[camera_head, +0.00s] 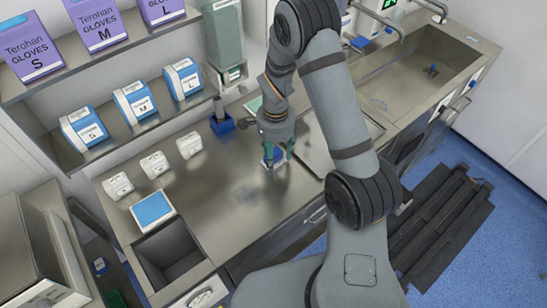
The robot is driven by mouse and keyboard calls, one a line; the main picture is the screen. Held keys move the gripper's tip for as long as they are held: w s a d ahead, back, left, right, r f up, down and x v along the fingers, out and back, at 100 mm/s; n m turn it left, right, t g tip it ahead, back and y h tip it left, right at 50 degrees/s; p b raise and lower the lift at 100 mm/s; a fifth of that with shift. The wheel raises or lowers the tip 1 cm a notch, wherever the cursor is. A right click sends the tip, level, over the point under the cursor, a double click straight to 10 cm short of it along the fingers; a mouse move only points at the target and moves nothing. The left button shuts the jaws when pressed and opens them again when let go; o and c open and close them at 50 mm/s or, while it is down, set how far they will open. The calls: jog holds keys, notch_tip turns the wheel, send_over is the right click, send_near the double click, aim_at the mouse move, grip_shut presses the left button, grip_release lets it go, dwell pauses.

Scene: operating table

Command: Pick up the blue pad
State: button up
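A blue pad (152,208) with a white border lies flat at the front left of the steel counter, beside a rectangular opening. My gripper (277,163) points down over the middle of the counter, well to the right of this pad. Its green fingers are apart. A small pale blue-white item (268,164) shows at the fingertips, too small to identify. I cannot tell whether the fingers hold it or are just around it.
White rolls (154,165) stand along the counter's back left. A blue holder (221,124) is behind my gripper. Shelves with glove boxes (103,22) overhang the back. A sink (415,75) is at right. The counter between pad and gripper is clear.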

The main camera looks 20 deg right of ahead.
aim_at(275, 154)
jog(key=c, duration=1)
jog(key=shift+c, duration=0.2)
jog(key=shift+r, duration=0.5)
notch_tip(275, 154, up, 2)
jog(key=shift+w+r+b, duration=0.1)
jog(key=shift+r+b, duration=0.15)
jog(key=shift+b, duration=0.5)
jog(key=s+d+r+b, duration=0.2)
jog(key=d+r, duration=0.5)
jog(key=d, duration=0.4)
jog(key=shift+s+r, duration=0.25)
jog(key=shift+s, duration=0.45)
